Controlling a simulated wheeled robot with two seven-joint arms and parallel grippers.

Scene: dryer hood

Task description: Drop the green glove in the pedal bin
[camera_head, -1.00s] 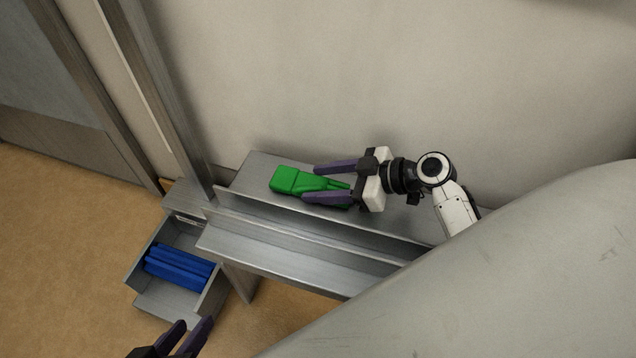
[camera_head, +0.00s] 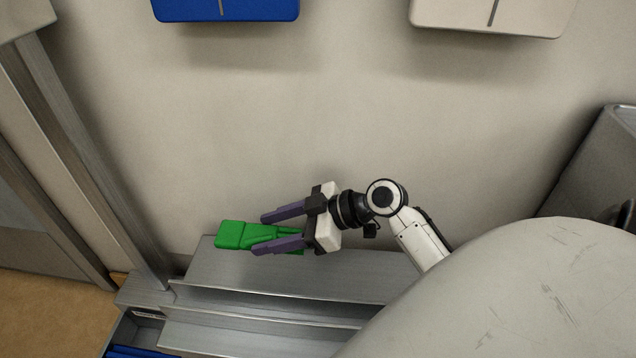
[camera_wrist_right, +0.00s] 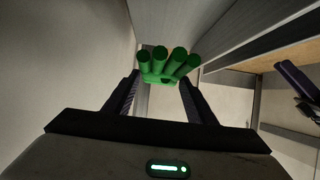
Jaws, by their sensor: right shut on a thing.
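The green glove (camera_head: 234,234) shows at the lower left of the head view. My right gripper (camera_head: 267,232) is shut on its finger end, with a dark purple jaw on either side. The glove appears raised above the grey metal shelf (camera_head: 290,268). In the right wrist view the glove's green fingers (camera_wrist_right: 168,66) point towards the camera between the jaws. My left gripper (camera_wrist_right: 299,92) shows at the right edge of the wrist view, jaws apart and empty; it is out of the head view. No pedal bin is visible.
An open drawer with blue contents (camera_head: 140,350) is at the lower left. A metal upright (camera_head: 85,165) stands left of the shelf. A blue box (camera_head: 225,8) and a pale box (camera_head: 490,15) hang on the wall. A large grey rounded surface (camera_head: 530,290) fills the lower right.

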